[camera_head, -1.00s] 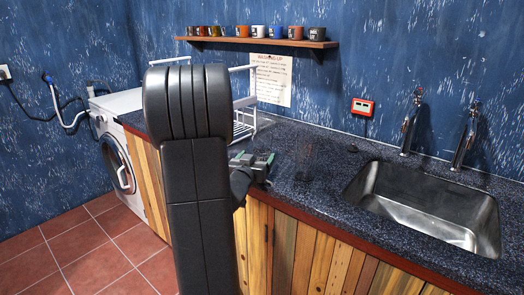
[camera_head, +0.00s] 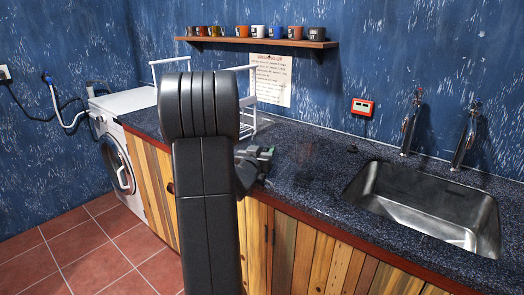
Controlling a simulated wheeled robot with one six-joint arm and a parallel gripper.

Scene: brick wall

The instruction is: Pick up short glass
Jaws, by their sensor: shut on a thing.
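My gripper (camera_head: 262,153) is just above the counter's front part, right of my dark arm, which hides part of it. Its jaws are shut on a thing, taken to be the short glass. The glass is clear and too small to make out between the fingers. A faint, see-through upright shape (camera_head: 304,151) stands on the counter to the right of the gripper; I cannot tell what kind of glass it is.
The dark speckled counter (camera_head: 318,178) holds a sink (camera_head: 425,208) with two taps at the right. A white rack (camera_head: 246,128) stands behind my arm. Several mugs line a wall shelf (camera_head: 262,41). A washing machine (camera_head: 117,148) is at the left.

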